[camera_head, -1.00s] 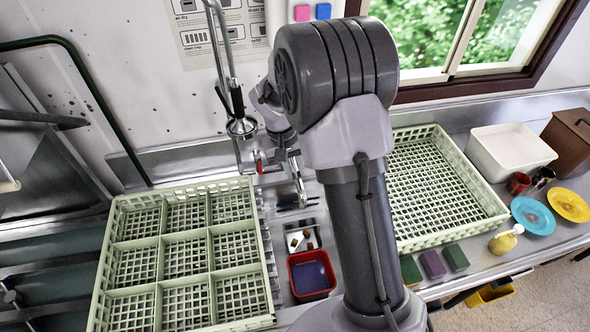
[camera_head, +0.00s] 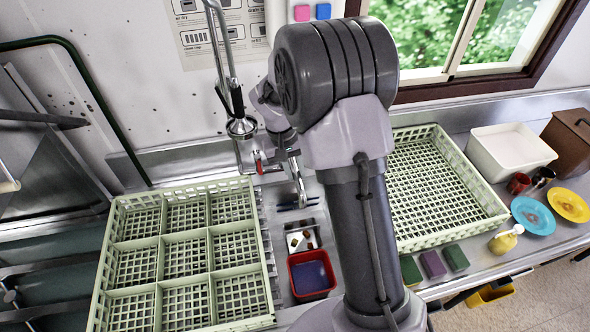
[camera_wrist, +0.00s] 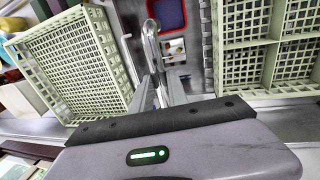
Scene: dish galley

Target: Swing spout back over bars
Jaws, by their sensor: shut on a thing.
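The chrome spout (camera_head: 298,182) hangs from the wall tap, with a red-marked handle (camera_head: 258,161) beside it. In the wrist view the curved spout (camera_wrist: 151,42) stands between my two fingers. My gripper (camera_wrist: 158,88) is shut on it near its base end. In the head view my arm hides most of the gripper. Narrow metal bars (camera_head: 268,245) run along the right side of the divided rack; the spout's free end is to their right, above the counter by a small tray of bits (camera_head: 303,238).
A divided green rack (camera_head: 158,242) stands at left, and an open green rack (camera_head: 398,243) at right. A red tub (camera_head: 313,293) sits in front of the small tray. A hanging spray hose (camera_head: 238,105) is close to my arm. Sponges (camera_head: 433,265) lie at the front edge.

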